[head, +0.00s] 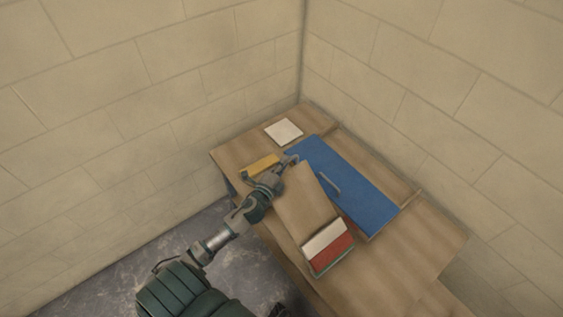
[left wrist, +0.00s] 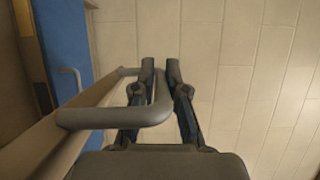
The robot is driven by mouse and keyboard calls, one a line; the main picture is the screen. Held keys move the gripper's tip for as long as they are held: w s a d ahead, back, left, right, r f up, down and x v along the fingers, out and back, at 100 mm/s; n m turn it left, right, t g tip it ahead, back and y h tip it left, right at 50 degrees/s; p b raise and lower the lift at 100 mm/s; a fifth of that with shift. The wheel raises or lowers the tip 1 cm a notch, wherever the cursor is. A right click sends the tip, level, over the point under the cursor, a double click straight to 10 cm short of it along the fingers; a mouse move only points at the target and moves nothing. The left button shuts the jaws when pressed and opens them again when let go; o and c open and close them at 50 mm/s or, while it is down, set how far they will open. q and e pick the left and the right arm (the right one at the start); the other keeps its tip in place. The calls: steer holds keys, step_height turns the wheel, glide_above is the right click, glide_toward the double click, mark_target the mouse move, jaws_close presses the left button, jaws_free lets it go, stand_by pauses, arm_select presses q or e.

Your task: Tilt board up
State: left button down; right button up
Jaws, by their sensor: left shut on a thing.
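A tan wooden board (head: 303,202) is over the middle of the wooden table, with its far end by my left gripper (head: 286,161). In the left wrist view I see the board edge-on (left wrist: 68,135), with a grey bar handle (left wrist: 115,117) on it. My left gripper also shows there (left wrist: 160,68), with its two fingers shut on that handle. The board appears raised at an angle, but how steeply I cannot tell. My right gripper is in neither view.
A blue panel (head: 341,180) with its own grey handle lies right of the board. A white square (head: 284,131) and a yellow bar (head: 262,164) are at the back left. White and red blocks (head: 330,250) are at the board's near end. Block walls enclose the table's back.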

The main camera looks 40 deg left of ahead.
arm_select(q)
steer(key=shift+d+f, duration=0.15)
steer(key=shift+d, duration=0.25)
steer(key=c, duration=1.4)
jaws_free()
steer(key=shift+o, duration=1)
steer(key=shift+s, duration=0.1)
steer(key=shift+d+r, duration=0.15)
steer(key=shift+r, duration=0.15)
steer(key=s+d, duration=0.1)
steer(key=s, duration=1.1)
steer(key=shift+d+f, duration=0.2)
steer(key=shift+d, duration=0.15)
steer(key=shift+a+f, duration=0.1)
steer(key=shift+a, duration=0.15)
